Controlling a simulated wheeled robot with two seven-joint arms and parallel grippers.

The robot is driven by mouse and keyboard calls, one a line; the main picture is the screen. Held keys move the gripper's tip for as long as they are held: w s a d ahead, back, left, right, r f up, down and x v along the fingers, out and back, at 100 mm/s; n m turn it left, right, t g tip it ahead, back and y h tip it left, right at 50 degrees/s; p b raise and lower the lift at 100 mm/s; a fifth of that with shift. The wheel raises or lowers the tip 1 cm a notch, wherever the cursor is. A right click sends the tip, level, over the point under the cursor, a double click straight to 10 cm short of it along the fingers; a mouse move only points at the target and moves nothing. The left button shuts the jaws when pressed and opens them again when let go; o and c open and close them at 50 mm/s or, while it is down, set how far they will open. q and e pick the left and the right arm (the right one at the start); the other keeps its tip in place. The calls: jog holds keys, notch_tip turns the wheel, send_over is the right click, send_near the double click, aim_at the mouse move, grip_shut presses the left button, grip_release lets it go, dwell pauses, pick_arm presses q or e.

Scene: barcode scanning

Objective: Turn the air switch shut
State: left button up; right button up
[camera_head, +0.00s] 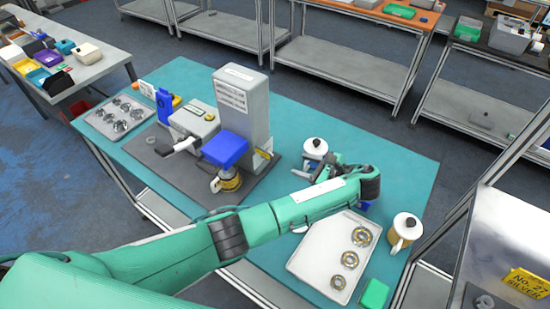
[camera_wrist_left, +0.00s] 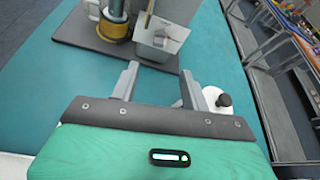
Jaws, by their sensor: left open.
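The grey machine (camera_head: 240,108) stands on a dark base plate (camera_head: 178,165) on the teal table. It has a blue block (camera_head: 225,149) with a yellow-and-dark cylinder below it. In the left wrist view the yellow-ringed cylinder (camera_wrist_left: 115,28) and a small grey box (camera_wrist_left: 160,38) with a thin lever stand ahead of my fingers. I cannot tell for sure which part is the air switch. My left gripper (camera_head: 322,172) is open and empty, right of the machine and apart from it; its two spread fingers show in the left wrist view (camera_wrist_left: 158,84). My right gripper is out of view.
A white lidded pot (camera_head: 315,149) stands close beside my left gripper. A second lidded pot (camera_head: 405,231), a white tray (camera_head: 318,246) with metal rings and a green box (camera_head: 374,294) are at the right. A tray of metal parts (camera_head: 118,115) lies at the far left.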

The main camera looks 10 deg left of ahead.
aim_at(271, 157)
pick_arm(q)
jog(key=p+x, duration=0.2)
jog(key=x, duration=0.9)
jog(key=shift+a+p, duration=0.1)
jog(key=shift+p, duration=0.3)
jog(key=shift+w+a+f, duration=0.3)
jog(key=shift+a+f, duration=0.05)
jog(key=shift+a, duration=0.1)
jog(key=c, duration=1)
